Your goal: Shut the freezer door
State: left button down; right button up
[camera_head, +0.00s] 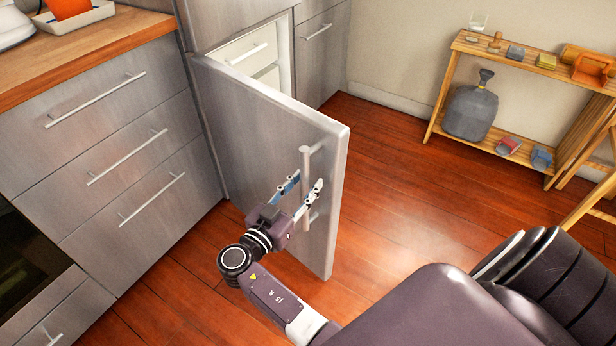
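The freezer door (265,125) is a steel panel that stands ajar, swung out from the cabinet. White drawer fronts (254,52) show in the gap behind it. Its vertical bar handle (306,165) is on the outer face near the free edge. My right gripper (303,187) is at this handle, with its fingers apart and one to each side of the bar in the picture. I cannot tell whether either finger touches the bar. My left gripper is not in view.
Steel drawers (110,130) under a wooden counter (90,45) stand to the left. A wooden shelf (455,65) with a grey bottle (470,112) stands against the wall at right. The wooden floor (395,170) between door and shelf is clear.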

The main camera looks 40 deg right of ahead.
jog(key=shift+d, duration=0.1)
dwell(0.3)
grip_shut()
